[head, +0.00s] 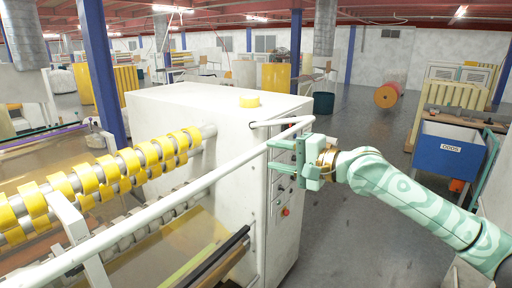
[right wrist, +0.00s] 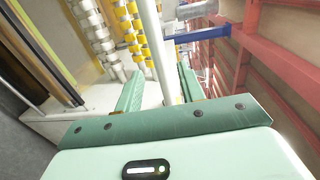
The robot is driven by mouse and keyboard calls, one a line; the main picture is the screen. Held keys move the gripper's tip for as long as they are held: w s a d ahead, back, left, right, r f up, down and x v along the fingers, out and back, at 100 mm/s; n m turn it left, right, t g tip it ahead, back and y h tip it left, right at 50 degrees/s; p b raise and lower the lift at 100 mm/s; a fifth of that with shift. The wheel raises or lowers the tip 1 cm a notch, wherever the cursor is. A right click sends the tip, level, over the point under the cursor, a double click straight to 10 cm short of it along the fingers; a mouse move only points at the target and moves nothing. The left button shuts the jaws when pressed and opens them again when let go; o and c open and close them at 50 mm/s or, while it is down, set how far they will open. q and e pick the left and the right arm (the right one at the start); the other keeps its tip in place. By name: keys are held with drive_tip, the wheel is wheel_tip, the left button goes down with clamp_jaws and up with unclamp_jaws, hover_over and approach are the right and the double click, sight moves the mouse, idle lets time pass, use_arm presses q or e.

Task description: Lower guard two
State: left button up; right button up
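A white tubular guard bar (head: 185,188) runs diagonally across the front of the tape machine (head: 205,110), from the lower left up to its white end cabinet. I cannot tell from its looks which guard number it is. My right gripper (head: 270,155) is at the bar's right end, in front of the cabinet's control panel. Its fingers are apart. In the right wrist view the bar (right wrist: 155,40) passes between the two spread fingers of the gripper (right wrist: 160,74); I cannot tell whether they touch it. My left gripper is not in view.
Yellow tape rolls (head: 88,180) sit on the machine's shafts behind the bar.

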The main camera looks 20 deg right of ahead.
sight(260, 153)
drive_tip(key=x, duration=0.6)
drive_tip(key=shift+w+a+f+p, duration=0.1)
drive_tip(key=shift+w+p, duration=0.05)
drive_tip(key=shift+p, duration=0.15)
clamp_jaws()
